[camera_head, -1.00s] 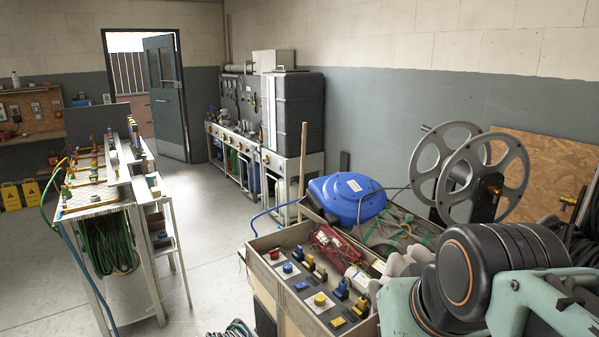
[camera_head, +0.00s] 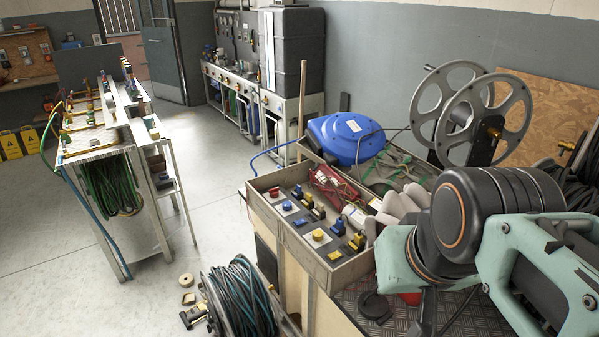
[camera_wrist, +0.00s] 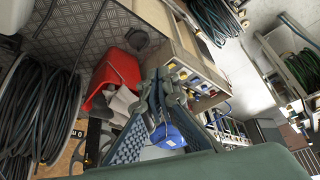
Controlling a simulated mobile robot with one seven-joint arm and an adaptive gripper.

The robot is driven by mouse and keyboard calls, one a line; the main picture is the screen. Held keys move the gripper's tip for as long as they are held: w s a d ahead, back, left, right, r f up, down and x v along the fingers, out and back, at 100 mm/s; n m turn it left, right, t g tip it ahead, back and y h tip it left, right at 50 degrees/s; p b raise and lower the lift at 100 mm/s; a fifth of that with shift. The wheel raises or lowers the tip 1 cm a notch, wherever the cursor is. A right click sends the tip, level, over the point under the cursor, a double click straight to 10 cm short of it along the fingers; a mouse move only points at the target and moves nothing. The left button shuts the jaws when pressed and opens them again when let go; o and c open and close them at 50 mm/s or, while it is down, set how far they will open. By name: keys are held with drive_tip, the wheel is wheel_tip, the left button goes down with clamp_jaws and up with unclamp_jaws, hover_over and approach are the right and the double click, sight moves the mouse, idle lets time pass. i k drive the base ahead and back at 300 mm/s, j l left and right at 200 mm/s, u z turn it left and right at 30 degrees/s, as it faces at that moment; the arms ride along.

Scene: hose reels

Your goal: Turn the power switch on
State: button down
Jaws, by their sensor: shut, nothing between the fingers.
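A switch panel in a shallow wooden box (camera_head: 335,275) sits on the bench in the head view. It carries a red button (camera_head: 274,191), a blue button (camera_head: 287,206), a yellow button (camera_head: 318,235) and several blue and yellow switches, including a blue one (camera_head: 338,228). I cannot tell which is the power switch or how any is set. The panel's coloured switches (camera_wrist: 183,76) also show small in the wrist view. My gripper (camera_wrist: 163,82) is shut and empty there; its fingers overlap the panel in the picture, and contact cannot be told. In the head view only my arm links show.
A blue hose reel (camera_head: 346,138) and a grey metal reel (camera_head: 488,120) stand behind the panel. A red bin (camera_wrist: 112,76) with pale items is beside it. A green hose reel (camera_head: 240,303) stands on the floor in front. Open floor lies left of the bench.

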sight(275, 192)
drive_tip(key=i+j, duration=0.15)
drive_tip(key=j, duration=0.25)
drive_tip(key=i+j+z, duration=0.1)
drive_tip(key=j, duration=0.3)
drive_tip(key=i+j, duration=0.25)
drive_tip(key=j, duration=0.15)
drive_tip(key=i+j+z, duration=0.1)
drive_tip(key=j, duration=0.25)
drive_tip(key=i+j, duration=0.2)
drive_tip(key=j, duration=0.25)
drive_tip(key=z, duration=0.05)
